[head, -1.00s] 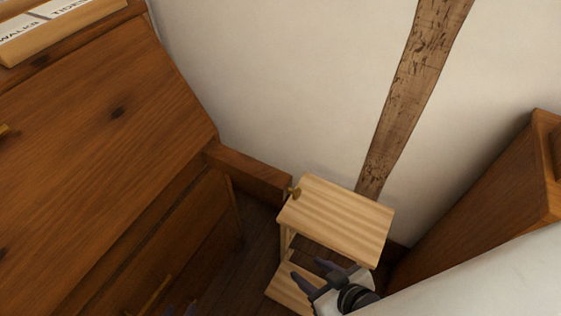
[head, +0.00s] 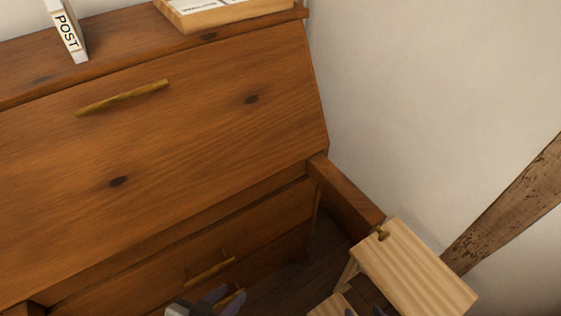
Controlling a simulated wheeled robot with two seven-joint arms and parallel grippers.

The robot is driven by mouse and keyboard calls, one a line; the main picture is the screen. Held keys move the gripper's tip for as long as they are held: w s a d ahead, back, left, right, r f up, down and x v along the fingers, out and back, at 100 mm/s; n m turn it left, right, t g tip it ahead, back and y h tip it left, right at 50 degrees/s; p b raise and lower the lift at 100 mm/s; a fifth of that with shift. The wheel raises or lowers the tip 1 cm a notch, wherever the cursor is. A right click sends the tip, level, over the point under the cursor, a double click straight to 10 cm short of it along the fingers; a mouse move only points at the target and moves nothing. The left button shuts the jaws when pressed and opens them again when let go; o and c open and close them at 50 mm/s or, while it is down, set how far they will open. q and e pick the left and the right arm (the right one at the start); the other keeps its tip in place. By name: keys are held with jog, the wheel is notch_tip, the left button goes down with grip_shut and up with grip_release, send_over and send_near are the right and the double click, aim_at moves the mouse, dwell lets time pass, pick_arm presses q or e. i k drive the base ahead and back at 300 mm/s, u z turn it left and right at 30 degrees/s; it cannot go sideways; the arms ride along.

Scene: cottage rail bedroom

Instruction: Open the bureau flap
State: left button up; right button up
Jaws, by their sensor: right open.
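The bureau flap (head: 185,135) is a large sloping wooden panel, closed, filling the upper left of the head view. Its brass bar handle (head: 122,98) sits near the flap's top edge. My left gripper (head: 222,298) is at the bottom edge, in front of the drawers and well below the flap handle. Only its purple-grey fingers and a pale part show, and its jaw gap is unclear. My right gripper (head: 364,312) is open, with only its dark fingertips in view at the bottom edge by the small stand. Neither gripper touches the flap.
A POST holder (head: 67,30) and a wooden tray (head: 215,16) with labels stand on the bureau top. A drawer with a brass handle (head: 210,271) lies below the flap. A pale wooden stand (head: 415,270) is close at right, beside the wall.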

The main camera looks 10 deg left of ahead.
aim_at(94, 169)
jog(key=z, duration=1.55)
jog(key=k, duration=0.35)
jog(key=u, duration=1.8)
